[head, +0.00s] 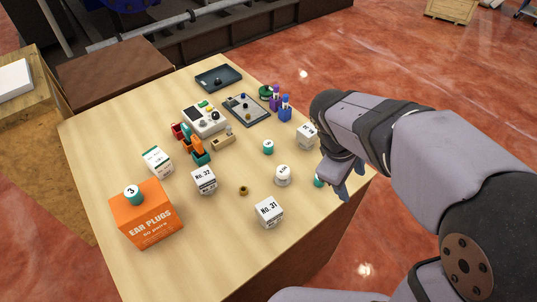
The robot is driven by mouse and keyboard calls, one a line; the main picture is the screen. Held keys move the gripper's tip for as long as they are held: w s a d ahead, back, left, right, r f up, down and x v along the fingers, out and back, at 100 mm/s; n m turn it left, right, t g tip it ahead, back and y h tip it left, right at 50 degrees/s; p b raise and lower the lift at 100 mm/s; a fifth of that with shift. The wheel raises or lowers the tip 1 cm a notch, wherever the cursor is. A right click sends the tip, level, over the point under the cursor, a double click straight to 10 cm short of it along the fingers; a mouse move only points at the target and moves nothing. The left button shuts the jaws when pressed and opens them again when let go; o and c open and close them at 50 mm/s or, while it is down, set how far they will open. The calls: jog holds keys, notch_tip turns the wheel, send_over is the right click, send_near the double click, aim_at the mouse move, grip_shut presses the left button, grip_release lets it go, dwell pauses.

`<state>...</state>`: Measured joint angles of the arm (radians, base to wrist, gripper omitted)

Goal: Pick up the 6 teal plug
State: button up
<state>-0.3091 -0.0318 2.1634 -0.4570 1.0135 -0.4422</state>
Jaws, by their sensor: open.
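A small teal plug (318,181) stands near the right edge of the table, just left of my gripper and partly hidden by it; no number on it can be read. Another teal plug with a white top (268,148) stands mid-table, its mark too small to read. A third teal-and-white plug, marked 3 (133,193), sits on top of the orange ear plugs box (150,222). My gripper (346,184) is open at the table's right edge, fingers pointing down beside the nearest plug. I cannot tell whether they touch it.
White numbered boxes No. 31 (269,212) and No. 32 (204,181), a white round piece (283,175) and another white box (307,136) stand around. A brass ring (243,190) lies mid-table. Trays (218,78) and colored items fill the back. The near tabletop (215,255) is clear.

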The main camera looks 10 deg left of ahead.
jog(key=w+a+f+n+t+h+b, duration=0.15)
jog(key=w+a+n+t+b, duration=0.35)
jog(key=w+a+n, duration=0.6)
notch_tip(320, 180, up, 3)
jog(key=n+t+b, duration=0.5)
jog(key=n+t, duration=0.1)
jog(key=n, duration=0.3)
send_over(266, 147)
jog(key=s+a, duration=0.3)
jog(key=s, duration=0.2)
jog(key=f, duration=1.5)
jog(key=shift+w+d, duration=0.2)
jog(key=shift+w, duration=0.05)
jog(key=shift+f, duration=0.3)
jog(key=shift+p+x, duration=0.45)
jog(key=shift+x, duration=0.65)
jog(key=shift+w+d+p, duration=0.3)
jog(key=shift+w+p, duration=0.05)
jog(key=shift+p, duration=0.05)
jog(key=p+x, duration=0.1)
jog(key=x, duration=0.2)
jog(key=shift+d, duration=0.2)
jog(key=shift+w+d+f+p, duration=0.15)
jog(key=shift+w+f+p, duration=0.2)
jog(key=shift+w, duration=0.15)
